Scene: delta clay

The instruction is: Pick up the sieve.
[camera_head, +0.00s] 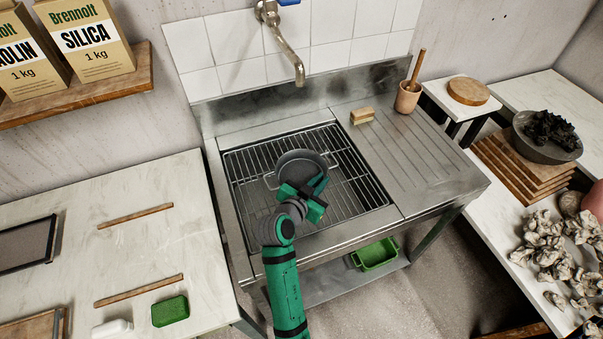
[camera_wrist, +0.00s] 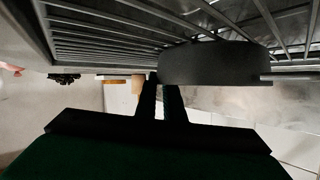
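The sieve (camera_head: 300,163) is a round, dark grey, shallow vessel with a loop handle at each side. It sits level on the grate over the sink, and its wall (camera_wrist: 215,62) fills the upper middle of the wrist view. My gripper (camera_head: 322,183) is at its near right side. In the wrist view, the two dark fingers (camera_wrist: 161,90) are close together at the sieve's left edge. One finger shows outside the wall; the other's tip is hidden behind it. The fingers look shut on the rim, though the contact itself is hidden.
The metal sink grate (camera_head: 245,200) surrounds the sieve. A faucet (camera_head: 290,45) hangs behind it. A brush (camera_head: 362,116) and a cup with a pestle (camera_head: 407,98) stand on the drainboard (camera_head: 400,150). A green basin (camera_head: 375,254) sits on the shelf below.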

